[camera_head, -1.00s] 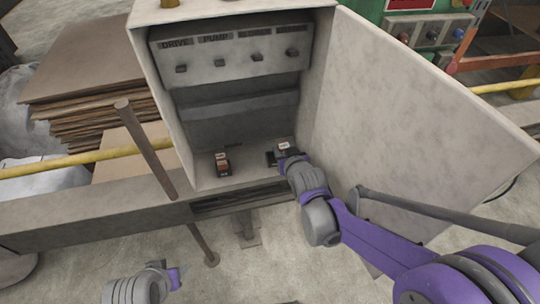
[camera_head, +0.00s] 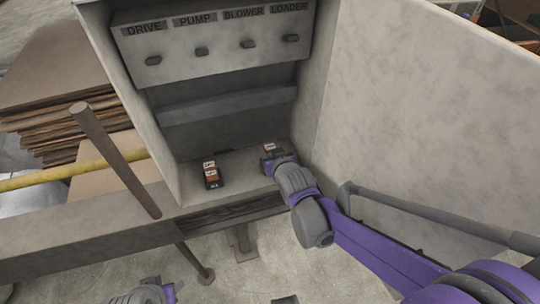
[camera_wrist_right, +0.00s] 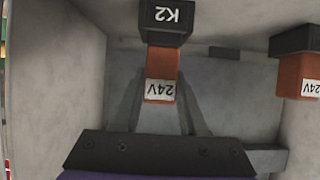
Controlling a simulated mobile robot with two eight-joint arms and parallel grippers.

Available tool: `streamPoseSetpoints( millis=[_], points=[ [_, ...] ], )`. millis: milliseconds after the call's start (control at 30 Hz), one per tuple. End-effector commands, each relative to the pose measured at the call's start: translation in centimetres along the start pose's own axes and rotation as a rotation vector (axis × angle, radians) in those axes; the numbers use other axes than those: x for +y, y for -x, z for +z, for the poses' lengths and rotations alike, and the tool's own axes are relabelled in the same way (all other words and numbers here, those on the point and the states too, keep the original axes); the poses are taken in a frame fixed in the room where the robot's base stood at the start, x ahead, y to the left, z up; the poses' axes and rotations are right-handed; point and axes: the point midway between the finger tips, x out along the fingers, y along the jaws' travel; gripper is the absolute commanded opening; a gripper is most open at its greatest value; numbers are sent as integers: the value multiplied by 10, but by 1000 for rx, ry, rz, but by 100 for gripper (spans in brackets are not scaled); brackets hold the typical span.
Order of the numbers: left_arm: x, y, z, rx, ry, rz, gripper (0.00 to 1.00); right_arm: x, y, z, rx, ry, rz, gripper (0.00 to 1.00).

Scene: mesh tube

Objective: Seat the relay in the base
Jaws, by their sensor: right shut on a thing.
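My right gripper (camera_wrist_right: 161,112) is shut on an orange relay (camera_wrist_right: 162,70) with a white 24V label. In the right wrist view the held relay lines up with the black base marked K2 (camera_wrist_right: 166,22), and its far end meets the base's edge. I cannot tell how deep it sits. In the head view this relay (camera_head: 269,147) shows just beyond my right gripper (camera_head: 278,160), which hides most of the base. Only part of my left arm shows at the bottom left; its fingers are not visible.
A second orange relay (camera_wrist_right: 297,72) stands in another black base (camera_wrist_right: 297,40), and also shows in the head view (camera_head: 209,168). The grey cabinet (camera_head: 230,110) has side walls, a labelled switch panel (camera_head: 215,45) and an open door (camera_head: 410,110) on the right.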

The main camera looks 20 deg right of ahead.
Motion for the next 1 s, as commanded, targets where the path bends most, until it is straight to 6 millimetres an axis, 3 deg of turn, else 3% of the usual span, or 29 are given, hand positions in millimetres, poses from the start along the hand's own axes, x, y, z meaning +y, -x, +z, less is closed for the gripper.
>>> streamPoseSetpoints(
  millis=[100,433,467,600,1000],
  points=[
    [0,-6,2,-2,0,0,50,0,-7,13,0,0,0,0],
    [0,-8,3,-3,0,0,50,0,-8,15,0,0,0,0],
    [0,-8,3,-3,0,0,50,0,-8,15,0,0,0,44],
    [0,-7,3,-3,0,0,50,0,-8,14,0,0,0,69],
    [0,-3,1,-1,0,0,50,0,-3,10,0,0,0,72]
  ],
)
